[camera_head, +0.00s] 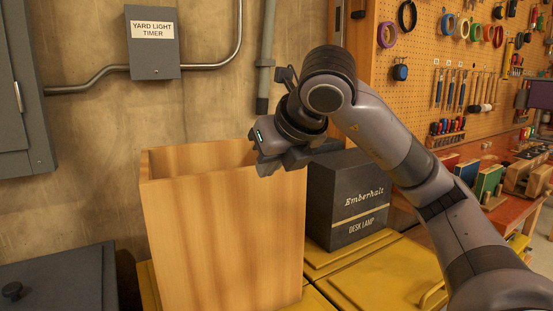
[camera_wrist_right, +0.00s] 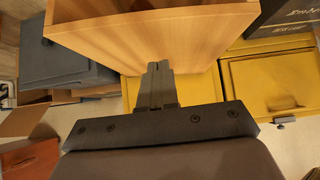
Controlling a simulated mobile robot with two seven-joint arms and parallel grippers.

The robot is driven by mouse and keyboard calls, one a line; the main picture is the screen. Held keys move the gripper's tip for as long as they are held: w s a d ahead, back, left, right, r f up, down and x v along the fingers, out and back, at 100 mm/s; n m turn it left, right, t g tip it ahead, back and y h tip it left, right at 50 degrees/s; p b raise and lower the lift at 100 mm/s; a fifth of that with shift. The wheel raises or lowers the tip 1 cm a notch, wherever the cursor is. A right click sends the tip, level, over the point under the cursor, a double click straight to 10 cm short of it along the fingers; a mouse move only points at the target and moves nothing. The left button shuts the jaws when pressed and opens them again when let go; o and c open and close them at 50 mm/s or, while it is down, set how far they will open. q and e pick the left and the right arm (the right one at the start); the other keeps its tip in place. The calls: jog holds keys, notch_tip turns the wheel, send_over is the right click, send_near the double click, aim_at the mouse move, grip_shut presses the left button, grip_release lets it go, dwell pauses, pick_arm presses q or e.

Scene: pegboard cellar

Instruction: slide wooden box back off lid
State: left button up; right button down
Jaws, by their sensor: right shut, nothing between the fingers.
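The wooden box (camera_head: 222,235) is tall, light brown and open at the top. It stands upright on a yellow lid (camera_head: 325,258) beside the wall; its base is partly out of view. My right gripper (camera_head: 268,160) is at the box's upper right edge in the head view, shut and empty. In the right wrist view the closed fingers (camera_wrist_right: 158,80) point at the box's wooden side (camera_wrist_right: 150,38), close to it; I cannot tell if they touch. The yellow lid (camera_wrist_right: 265,75) also shows there. My left gripper is not in view.
A black desk lamp carton (camera_head: 350,200) stands right of the box on the yellow surface. A grey timer box (camera_head: 153,60) and conduit are on the wall above. A dark lidded chest (camera_head: 60,280) is at the left. A tool pegboard (camera_head: 460,50) and red bench are at right.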

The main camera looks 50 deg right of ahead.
aim_at(245, 176)
jog(key=w, duration=0.1)
jog(key=w+d+f, duration=0.1)
jog(key=w, duration=0.1)
jog(key=w+f+p, duration=0.1)
jog(key=w, duration=0.1)
jog(key=shift+d+f, duration=0.15)
jog(key=shift+d, duration=0.1)
jog(key=shift+w+d+f, duration=0.1)
jog(key=shift+w+d, duration=0.15)
jog(key=shift+w, duration=0.4)
jog(key=w+d+p, duration=0.3)
jog(key=w, duration=0.6)
jog(key=shift+w, duration=0.3)
jog(key=shift+s, duration=0.1)
